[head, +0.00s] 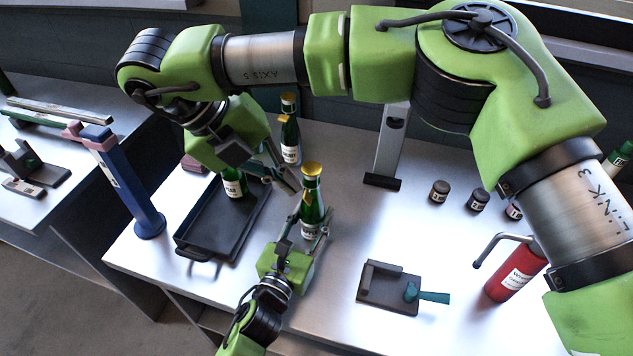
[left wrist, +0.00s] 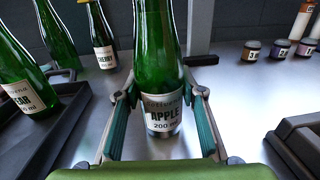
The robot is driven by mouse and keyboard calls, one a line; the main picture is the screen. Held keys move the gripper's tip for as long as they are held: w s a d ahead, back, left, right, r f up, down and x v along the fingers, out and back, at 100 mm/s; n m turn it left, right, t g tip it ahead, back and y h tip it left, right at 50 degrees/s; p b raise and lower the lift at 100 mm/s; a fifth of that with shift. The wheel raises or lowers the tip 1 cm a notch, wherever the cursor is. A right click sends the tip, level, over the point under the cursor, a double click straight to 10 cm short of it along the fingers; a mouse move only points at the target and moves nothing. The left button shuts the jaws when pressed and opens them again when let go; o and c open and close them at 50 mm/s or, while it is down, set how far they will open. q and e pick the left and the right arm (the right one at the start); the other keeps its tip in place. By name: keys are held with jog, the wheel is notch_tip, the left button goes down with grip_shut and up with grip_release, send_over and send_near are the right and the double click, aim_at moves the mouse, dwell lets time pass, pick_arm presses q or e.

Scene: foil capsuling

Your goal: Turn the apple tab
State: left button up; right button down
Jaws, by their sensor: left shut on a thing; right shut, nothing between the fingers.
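The green apple bottle (head: 312,205) stands upright on the table with a gold foil cap (head: 312,169) on top. My left gripper (head: 302,228) is shut around its lower body. The left wrist view shows the bottle's APPLE label (left wrist: 163,115) between the fingers; its top is out of that view. My right gripper (head: 290,180) is shut and empty, with its fingertips just left of the bottle's neck and cap. I cannot tell whether they touch it. A separate tab on the foil is too small to make out.
A black tray (head: 190,238) with a green bottle (head: 234,185) is at left, beside a blue post (head: 128,185). Small jars (head: 439,190), a dark fixture (head: 385,290) and a red canister (head: 515,272) are at right.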

notch_tip(320, 180, down, 3)
jog(key=s+a+n+g+y, duration=0.2)
jog(key=s+n, duration=0.1)
jog(key=n, duration=0.1)
jog(key=n+t+y, duration=0.3)
jog(key=n+y, duration=1.3)
jog(key=n, duration=1)
send_near(307, 196)
jog(key=x, duration=0.7)
